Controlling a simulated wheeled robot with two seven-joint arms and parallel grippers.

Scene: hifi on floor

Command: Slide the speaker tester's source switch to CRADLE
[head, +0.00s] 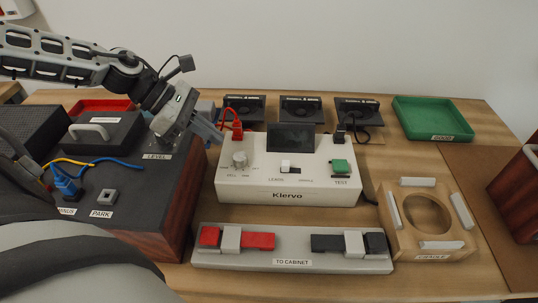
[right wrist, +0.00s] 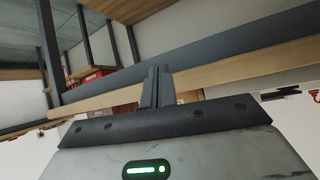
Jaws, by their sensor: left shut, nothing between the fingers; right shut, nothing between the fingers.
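The speaker tester (head: 287,195) is a white Klervo box with a dark screen in the middle of the table. Its source switch (head: 286,165) is a small white slider in a dark slot below the screen. The slider sits at the left end, toward the LEADS label; the label at the right end is small and blurred. My left gripper (head: 218,136) is shut and empty, at the tester's back left corner near the red plug, apart from the switch. My right gripper (right wrist: 158,88) shows only in the right wrist view, shut and empty, away from the tester.
The tester also carries a knob (head: 240,159), a green TEST button (head: 340,165) and a red plug (head: 237,130). A wooden cradle (head: 400,239) stands right, a TO CABINET terminal strip (head: 212,258) in front, a green tray (head: 434,117) behind. A dark wooden cabinet (head: 172,205) stands left.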

